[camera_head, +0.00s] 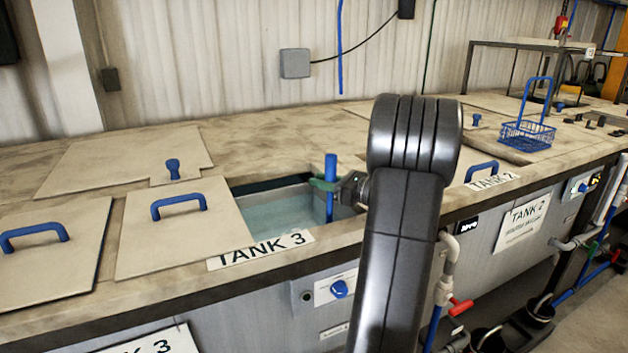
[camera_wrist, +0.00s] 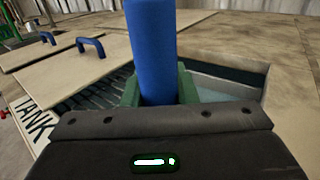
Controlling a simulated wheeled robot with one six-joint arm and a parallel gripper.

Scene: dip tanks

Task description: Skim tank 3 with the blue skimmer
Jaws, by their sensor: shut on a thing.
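Tank 3 (camera_head: 283,212) is partly open, with pale bluish liquid showing in the opening. Its label (camera_head: 260,248) lies on the front edge. The blue skimmer (camera_head: 330,170) stands upright over the opening, its lower end at the liquid; its head is out of sight. The blue shaft also fills the middle of the wrist view (camera_wrist: 152,50). My gripper (camera_head: 323,184), with green fingers, is shut on the blue shaft. In the wrist view the fingers (camera_wrist: 158,88) sit on both sides of it. My arm hides the right end of the opening.
A lid with a blue handle (camera_head: 180,235) lies left of the opening, and another lid (camera_head: 45,250) lies farther left. A back lid with a blue knob (camera_head: 173,170) is behind. A blue wire basket (camera_head: 527,130) stands right, by tank 2's sign (camera_head: 524,222).

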